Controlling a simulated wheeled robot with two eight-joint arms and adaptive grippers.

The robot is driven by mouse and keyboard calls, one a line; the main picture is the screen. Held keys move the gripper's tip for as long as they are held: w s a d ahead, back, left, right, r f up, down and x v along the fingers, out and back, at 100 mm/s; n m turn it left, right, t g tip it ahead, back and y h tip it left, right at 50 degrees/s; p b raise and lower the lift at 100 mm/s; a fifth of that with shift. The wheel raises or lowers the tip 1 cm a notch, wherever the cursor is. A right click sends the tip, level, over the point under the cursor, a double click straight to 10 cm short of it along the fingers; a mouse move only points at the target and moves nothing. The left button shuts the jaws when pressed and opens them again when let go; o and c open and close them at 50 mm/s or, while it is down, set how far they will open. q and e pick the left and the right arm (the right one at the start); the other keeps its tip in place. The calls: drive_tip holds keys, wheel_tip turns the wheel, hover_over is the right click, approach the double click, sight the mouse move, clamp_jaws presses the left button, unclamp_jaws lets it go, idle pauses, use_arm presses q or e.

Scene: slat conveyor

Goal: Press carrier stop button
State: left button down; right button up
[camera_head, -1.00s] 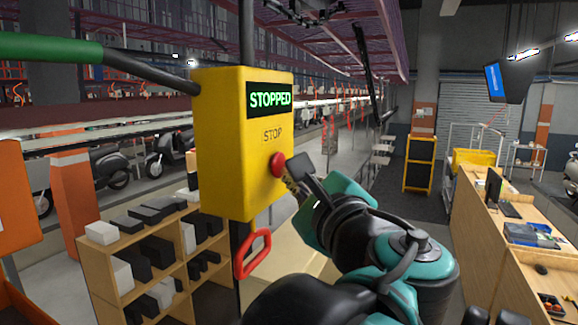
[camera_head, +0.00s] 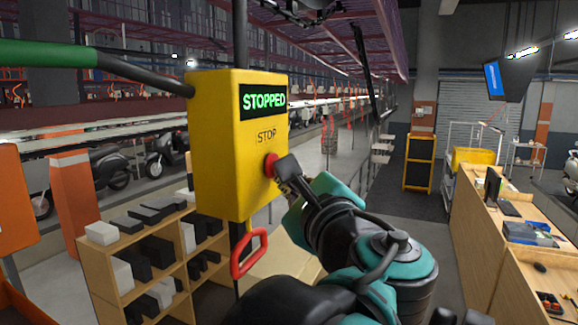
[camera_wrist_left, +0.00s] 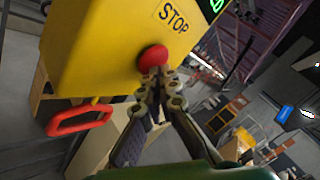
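The yellow control box (camera_head: 215,150) hangs at centre left in the head view. Its red stop button (camera_head: 270,165) sits on the face below the word STOP. The display (camera_head: 263,101) reads STOPPED in green. My left gripper (camera_head: 279,170) has its fingertips together, with nothing between them. In the left wrist view, the fingertips (camera_wrist_left: 152,78) are at the lower edge of the red button (camera_wrist_left: 152,58) and appear to touch it. How far the button is pressed in cannot be told. My right gripper cannot be made out.
A red handle (camera_head: 249,253) hangs below the box. A wooden shelf (camera_head: 88,262) with black and white boxes stands at lower left. A wooden workbench (camera_head: 486,222) is at the right. The aisle between has open floor.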

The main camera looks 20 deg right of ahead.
use_arm(q)
drive_tip(key=shift+w+a, duration=0.1)
drive_tip(key=shift+a, duration=0.1)
drive_tip(key=s+d, duration=0.1)
drive_tip(key=s+d+p, duration=0.1)
drive_tip(key=s+d, duration=0.1)
drive_tip(key=shift+s, duration=0.25)
use_arm(e)
drive_tip(key=shift+w+a+r, duration=0.35)
drive_tip(key=shift+w+r, duration=0.1)
drive_tip(key=shift+r, duration=0.05)
use_arm(q)
drive_tip(key=shift+d, duration=0.1)
drive_tip(key=shift+s+d, duration=0.1)
drive_tip(key=shift+s, duration=0.05)
use_arm(e)
drive_tip(key=shift+s+d, duration=0.15)
drive_tip(key=shift+s, duration=0.05)
